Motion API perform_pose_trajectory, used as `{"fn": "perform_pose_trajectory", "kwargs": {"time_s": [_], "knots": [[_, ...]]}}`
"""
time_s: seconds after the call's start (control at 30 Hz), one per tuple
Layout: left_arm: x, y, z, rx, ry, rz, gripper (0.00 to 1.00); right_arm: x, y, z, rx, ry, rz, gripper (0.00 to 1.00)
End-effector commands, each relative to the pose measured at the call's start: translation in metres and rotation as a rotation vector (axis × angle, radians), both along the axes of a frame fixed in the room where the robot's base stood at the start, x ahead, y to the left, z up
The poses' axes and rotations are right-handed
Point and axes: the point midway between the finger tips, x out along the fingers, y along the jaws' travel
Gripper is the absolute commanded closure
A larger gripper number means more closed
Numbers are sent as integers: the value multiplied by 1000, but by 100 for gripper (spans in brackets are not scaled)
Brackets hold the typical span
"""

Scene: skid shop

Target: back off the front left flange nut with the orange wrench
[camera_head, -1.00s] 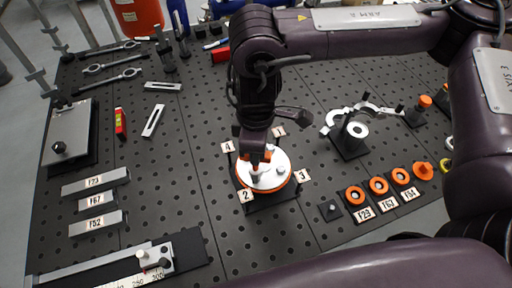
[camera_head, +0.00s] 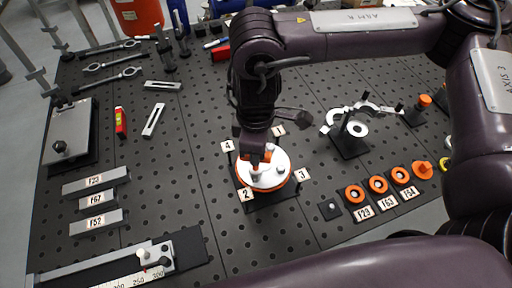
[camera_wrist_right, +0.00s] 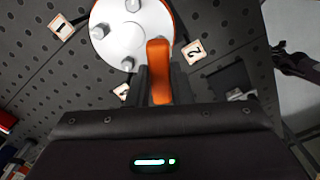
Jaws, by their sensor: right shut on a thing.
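The flange (camera_head: 278,178) is a white disc with an orange rim on a dark stand, with number tags around it. It also shows in the wrist view (camera_wrist_right: 120,42), where several pale nuts or studs stand on it. My right gripper (camera_head: 256,152) points down over the flange and is shut on the orange wrench (camera_wrist_right: 160,75). The wrench's far end reaches over the disc's edge beside tag 2 (camera_wrist_right: 194,51). No nut shows under that end, so I cannot tell whether it is seated on one.
Orange rings (camera_head: 378,185) lie in a row at the right, behind number labels. A silver bracket on a black stand (camera_head: 349,143) is right of the flange. Grey labelled blocks (camera_head: 96,181) and a slide gauge (camera_head: 140,268) lie at the left.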

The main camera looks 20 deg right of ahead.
Motion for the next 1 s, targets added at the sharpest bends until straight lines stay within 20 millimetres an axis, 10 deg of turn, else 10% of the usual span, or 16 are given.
{"fn": "perform_pose_trajectory", "kwargs": {"time_s": [1.0], "knots": [[0,0,-11,0,0,0,64,0,0,-21,1,0,0,100]]}}
